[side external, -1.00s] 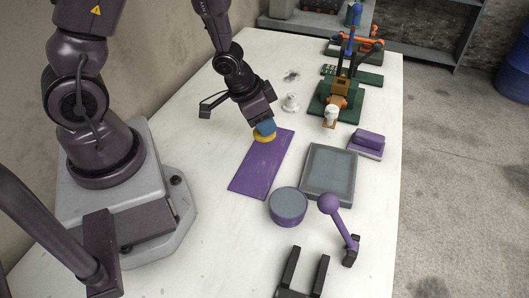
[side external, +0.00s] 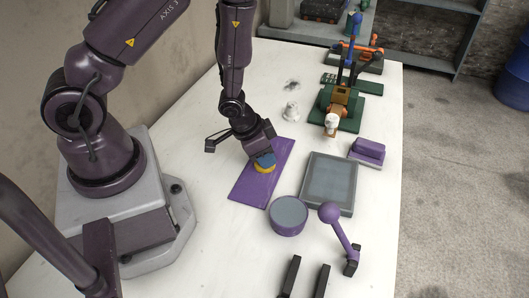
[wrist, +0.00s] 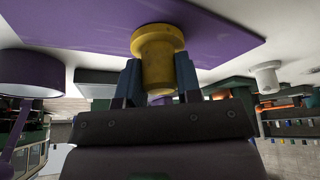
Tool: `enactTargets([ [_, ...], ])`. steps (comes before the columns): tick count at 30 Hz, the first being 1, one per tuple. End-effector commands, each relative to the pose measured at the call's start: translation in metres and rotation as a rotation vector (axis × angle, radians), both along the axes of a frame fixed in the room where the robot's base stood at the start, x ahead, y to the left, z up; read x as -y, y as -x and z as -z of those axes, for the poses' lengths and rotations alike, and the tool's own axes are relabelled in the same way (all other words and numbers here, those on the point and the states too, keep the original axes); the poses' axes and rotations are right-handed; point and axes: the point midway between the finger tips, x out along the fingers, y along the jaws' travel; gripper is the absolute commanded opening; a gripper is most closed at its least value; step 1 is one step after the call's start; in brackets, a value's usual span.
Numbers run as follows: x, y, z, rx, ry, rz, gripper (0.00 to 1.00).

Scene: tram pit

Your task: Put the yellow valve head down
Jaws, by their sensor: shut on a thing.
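The yellow valve head (side external: 265,170) is between the blue fingers of my gripper (side external: 263,160), low over the purple mat (side external: 250,189). My gripper is shut on it. In the wrist view, the valve head (wrist: 158,62) is a yellow flanged cylinder between the blue fingers of my gripper (wrist: 159,80). Its wide flange faces the purple mat (wrist: 75,22), at or very near the surface; I cannot tell whether it touches. In the side view my gripper and wrist hide the top of the valve head.
A round purple tin with a grey top (side external: 288,214) and a grey tray (side external: 327,183) stand right of the mat. A purple ball-ended lever (side external: 343,236), a purple block (side external: 367,151), a white piece (side external: 291,112) and a green-based fixture (side external: 340,115) are nearby. The mat's front is clear.

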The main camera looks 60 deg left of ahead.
Motion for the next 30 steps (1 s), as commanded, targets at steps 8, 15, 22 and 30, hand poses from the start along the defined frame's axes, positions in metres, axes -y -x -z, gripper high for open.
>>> enactTargets([
  [8, 0.0, 0.0, 0.002, 0.0, 0.0, 0.0, 0.58],
  [15, 0.0, 0.0, 0.0, 0.0, 0.0, 0.0, 0.58],
  [22, -0.002, 0.008, -0.024, 0.004, 0.0, -0.002, 0.58],
  [30, -0.004, 0.022, -0.058, 0.004, 0.002, -0.004, 0.58],
])
